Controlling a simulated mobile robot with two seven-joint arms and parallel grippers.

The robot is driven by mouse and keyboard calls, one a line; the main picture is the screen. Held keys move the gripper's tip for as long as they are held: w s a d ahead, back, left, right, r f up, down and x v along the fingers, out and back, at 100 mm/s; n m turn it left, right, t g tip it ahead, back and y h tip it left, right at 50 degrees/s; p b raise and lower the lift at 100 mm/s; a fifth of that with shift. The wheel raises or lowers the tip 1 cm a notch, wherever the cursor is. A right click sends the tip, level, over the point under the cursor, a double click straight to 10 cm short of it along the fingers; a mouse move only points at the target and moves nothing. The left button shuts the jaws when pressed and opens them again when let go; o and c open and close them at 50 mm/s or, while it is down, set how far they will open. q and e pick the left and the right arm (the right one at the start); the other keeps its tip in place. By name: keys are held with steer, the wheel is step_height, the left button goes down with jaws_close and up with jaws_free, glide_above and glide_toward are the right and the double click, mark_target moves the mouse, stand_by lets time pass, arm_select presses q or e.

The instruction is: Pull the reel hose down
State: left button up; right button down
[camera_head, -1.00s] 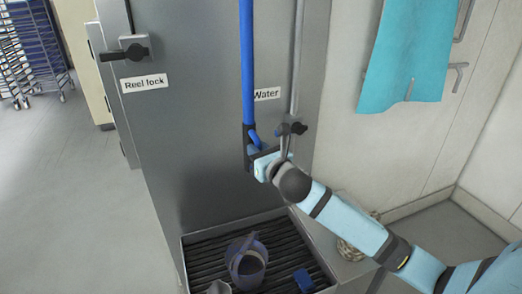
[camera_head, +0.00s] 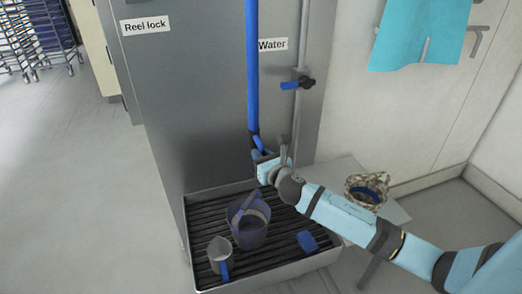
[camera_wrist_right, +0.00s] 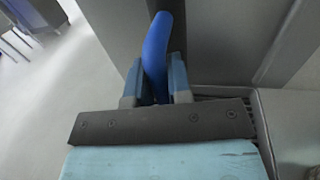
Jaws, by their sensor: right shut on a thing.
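The blue reel hose (camera_head: 252,70) hangs straight down in front of the grey metal cabinet. Its lower end has a dark fitting and a blue handle part (camera_wrist_right: 157,45). My right gripper (camera_head: 262,158) is shut on that lower end, above the drain tray; in the right wrist view the blue part stands between its two fingers (camera_wrist_right: 158,80). My left gripper is not in view.
Below is a slatted drain tray (camera_head: 192,240) with a dark blue bucket (camera_head: 250,232), a grey jug (camera_head: 220,256) and a blue brush-like block (camera_head: 307,241). A water valve (camera_head: 300,84) sits on a pipe. A patterned basket (camera_head: 366,190) stands right.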

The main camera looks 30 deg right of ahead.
steer(key=shift+f, duration=0.2)
steer(key=c, duration=1.1)
jaws_free()
steer(key=s, duration=0.4)
steer(key=s+b, duration=0.1)
steer(key=s, duration=0.8)
steer(key=shift+s+a, duration=0.3)
steer(key=shift+s, duration=0.1)
